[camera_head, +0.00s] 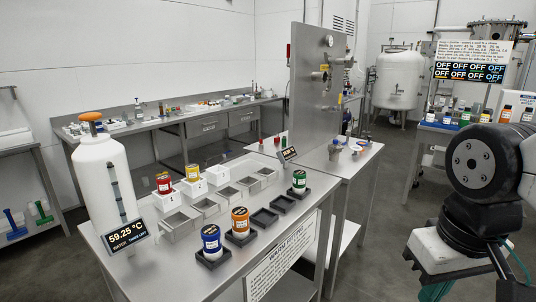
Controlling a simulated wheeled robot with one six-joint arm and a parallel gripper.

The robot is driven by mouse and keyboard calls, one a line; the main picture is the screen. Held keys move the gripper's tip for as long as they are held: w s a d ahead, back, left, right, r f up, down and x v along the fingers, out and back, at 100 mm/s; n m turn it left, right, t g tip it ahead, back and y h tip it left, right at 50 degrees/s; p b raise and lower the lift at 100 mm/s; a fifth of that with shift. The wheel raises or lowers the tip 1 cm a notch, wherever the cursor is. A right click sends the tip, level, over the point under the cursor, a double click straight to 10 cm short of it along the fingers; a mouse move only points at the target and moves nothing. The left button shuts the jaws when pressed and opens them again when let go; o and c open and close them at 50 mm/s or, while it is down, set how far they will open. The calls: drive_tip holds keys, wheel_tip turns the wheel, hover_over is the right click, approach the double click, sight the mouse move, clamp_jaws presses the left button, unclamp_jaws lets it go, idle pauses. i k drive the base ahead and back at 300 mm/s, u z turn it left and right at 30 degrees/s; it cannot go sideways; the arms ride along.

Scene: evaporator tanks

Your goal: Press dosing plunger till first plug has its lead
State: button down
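A tall white tank (100,180) with an orange knob (91,117) on top stands at the left end of the steel table. I cannot tell whether this knob is the dosing plunger. A display (125,235) in front of it reads 59.25 °C. A red-topped jar (164,183) and a yellow-topped jar (193,173) stand on white blocks behind several steel trays (181,223). I cannot make out which item is the first plug or any lead. Part of my arm (472,165) shows at the right, away from the table; my gripper is out of view.
A blue jar (211,241), an orange jar (240,221) and a green jar (299,181) sit in black holders along the front edge. Two black holders (264,217) between them are empty. An upright steel panel (312,95) rises behind the table. Floor shows between the table and my arm.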

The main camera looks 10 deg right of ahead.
sight(89, 117)
drive_tip(key=u, duration=2.05)
drive_tip(key=i, duration=5.25)
drive_tip(key=u, duration=2.9)
